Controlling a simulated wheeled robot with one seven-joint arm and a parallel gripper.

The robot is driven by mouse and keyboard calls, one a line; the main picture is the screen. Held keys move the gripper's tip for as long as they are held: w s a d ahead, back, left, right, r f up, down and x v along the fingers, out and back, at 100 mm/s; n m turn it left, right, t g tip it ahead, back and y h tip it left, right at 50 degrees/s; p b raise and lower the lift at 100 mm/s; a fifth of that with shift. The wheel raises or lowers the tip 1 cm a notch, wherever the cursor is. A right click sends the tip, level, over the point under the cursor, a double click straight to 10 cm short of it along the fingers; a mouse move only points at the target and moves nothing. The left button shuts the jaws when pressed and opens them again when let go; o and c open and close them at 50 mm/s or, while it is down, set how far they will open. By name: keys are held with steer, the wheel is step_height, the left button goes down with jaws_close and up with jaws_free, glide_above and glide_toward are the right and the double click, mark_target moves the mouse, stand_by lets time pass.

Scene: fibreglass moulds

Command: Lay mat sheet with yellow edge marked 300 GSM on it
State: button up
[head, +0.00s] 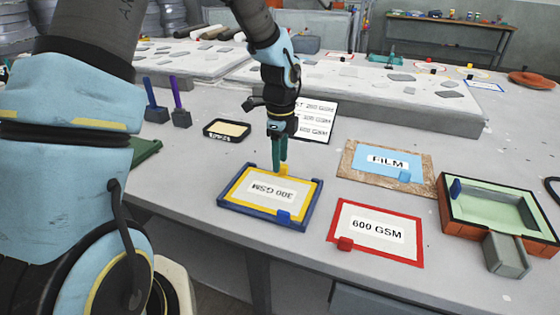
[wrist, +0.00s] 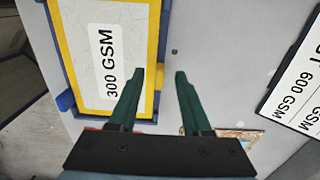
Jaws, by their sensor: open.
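The yellow-edged mat sheet (head: 268,193) marked 300 GSM lies flat in a blue frame tray (head: 304,216); its label reads upside down in the head view. A yellow tab (head: 284,171) stands at its far edge, and a blue block (head: 284,216) is at the tray's near edge. The sheet also shows at upper left in the wrist view (wrist: 89,72). My gripper (head: 280,172) points down by the sheet's far edge.
A red-edged 600 GSM sheet (head: 336,250) lies to the right, with a blue FILM sheet (head: 395,158) on a brown board behind it. A green mould (head: 448,226) stands at far right. A list sign (head: 318,131) and small black-framed tray (head: 227,121) stand behind my gripper.

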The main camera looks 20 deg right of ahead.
step_height(320, 180, up, 10)
steer(key=b, duration=0.1)
steer(key=shift+f, duration=0.2)
stand_by(0.3)
steer(key=s+a+f+n, duration=0.1)
steer(key=s+a+n, duration=0.1)
steer(key=a+n, duration=1)
steer(key=s+a+f+n+t, duration=0.1)
steer(key=s+a+n, duration=0.2)
steer(key=a+n, duration=1)
steer(key=a, duration=0.5)
steer(key=shift+n+t, duration=0.3)
